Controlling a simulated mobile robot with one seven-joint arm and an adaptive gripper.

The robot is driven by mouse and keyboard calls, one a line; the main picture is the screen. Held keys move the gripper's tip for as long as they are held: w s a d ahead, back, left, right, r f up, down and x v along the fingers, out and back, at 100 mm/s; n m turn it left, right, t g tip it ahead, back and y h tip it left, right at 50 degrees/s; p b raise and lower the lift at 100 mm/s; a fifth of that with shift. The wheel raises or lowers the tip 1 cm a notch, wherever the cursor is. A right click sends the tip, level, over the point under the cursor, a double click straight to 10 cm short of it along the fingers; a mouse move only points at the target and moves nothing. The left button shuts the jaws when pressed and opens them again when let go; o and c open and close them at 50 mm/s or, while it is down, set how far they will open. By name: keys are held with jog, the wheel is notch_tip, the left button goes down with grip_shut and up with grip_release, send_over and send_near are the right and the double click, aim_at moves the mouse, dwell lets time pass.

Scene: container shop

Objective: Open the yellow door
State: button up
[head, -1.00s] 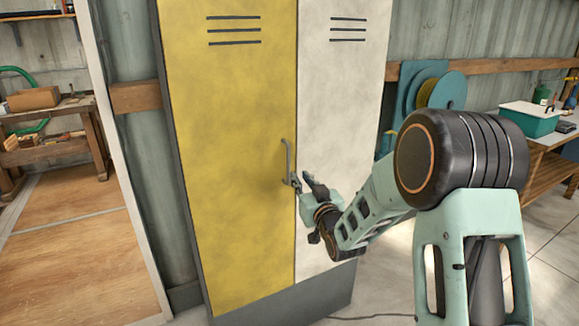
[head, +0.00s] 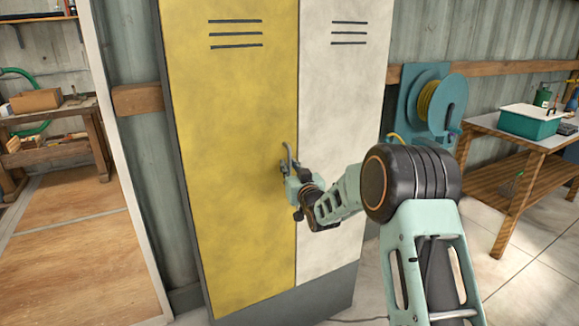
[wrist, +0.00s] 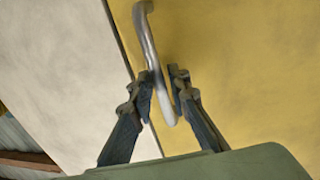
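The yellow door (head: 225,120) of a tall locker is shut and flush with the white door beside it. Its grey, bent-bar handle (head: 288,152) is upright near the door's right edge. My gripper (head: 286,172) is at the handle's lower part and hides it in the head view. In the wrist view, the handle (wrist: 148,40) runs down between my two dark fingers (wrist: 161,88), low on the bar.
The white door (head: 340,130) is right of the yellow one. A teal hose reel (head: 437,102) hangs on the right wall. A wooden workbench (head: 520,160) with a teal box (head: 530,122) stands far right. A pale post and wood-floored opening are at left.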

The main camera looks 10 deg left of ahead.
jog(key=shift+w+a, duration=0.1)
grip_shut()
dwell(0.4)
